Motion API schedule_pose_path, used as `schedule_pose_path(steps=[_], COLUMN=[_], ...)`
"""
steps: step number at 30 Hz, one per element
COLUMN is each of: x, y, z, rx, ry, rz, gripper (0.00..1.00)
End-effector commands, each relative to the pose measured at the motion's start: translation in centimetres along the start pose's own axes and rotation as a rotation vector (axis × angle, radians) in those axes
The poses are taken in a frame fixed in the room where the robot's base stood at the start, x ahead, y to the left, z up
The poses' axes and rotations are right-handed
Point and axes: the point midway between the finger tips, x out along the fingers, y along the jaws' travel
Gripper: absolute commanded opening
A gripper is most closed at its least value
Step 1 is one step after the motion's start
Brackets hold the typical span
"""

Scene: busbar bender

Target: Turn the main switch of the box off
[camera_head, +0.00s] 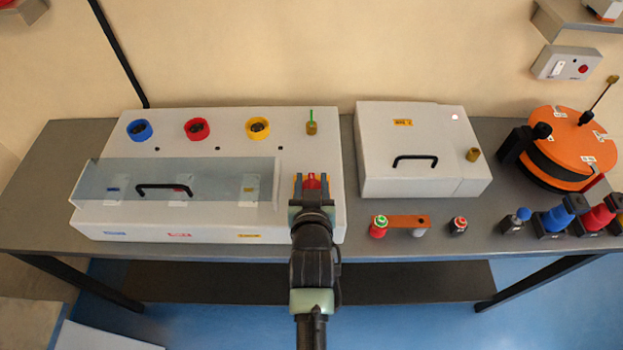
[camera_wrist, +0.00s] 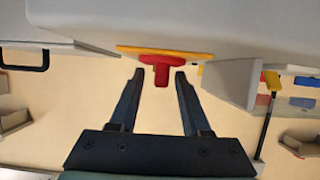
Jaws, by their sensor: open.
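The white box (camera_head: 220,130) stands on the left of the table, with a clear cover (camera_head: 215,182) with a black handle over its left front. Its main switch is a red knob (camera_head: 311,182) on a yellow plate, at the right of the box front. In the wrist view the red knob (camera_wrist: 161,74) sticks out from the yellow plate (camera_wrist: 190,55). My gripper (camera_head: 311,177) is open at the switch. In the wrist view the fingertips of my gripper (camera_wrist: 157,73) stand on either side of the knob, with a visible gap on each side. My gripper partly hides the switch in the head view.
Blue (camera_head: 139,130), red (camera_head: 197,128) and yellow (camera_head: 258,128) round sockets sit on the box top. A second white box (camera_head: 410,150) with a black handle stands to the right. Small buttons and an orange round device (camera_head: 562,145) fill the right side of the table (camera_head: 290,262).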

Motion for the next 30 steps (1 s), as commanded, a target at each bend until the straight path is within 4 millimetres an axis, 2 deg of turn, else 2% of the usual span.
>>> schedule_pose_path(steps=[10,15,18,30], x=[0.24,0.23,0.22,0.24], y=[-0.02,-0.02,-0.02,0.0], z=[0.0,0.01,0.01,0.06], rx=[0.0,0.0,0.0,0.0], ry=[0.0,0.0,0.0,-0.001], rz=[0.0,0.0,0.0,-0.007], gripper=[0.46,0.15,0.0,0.0])
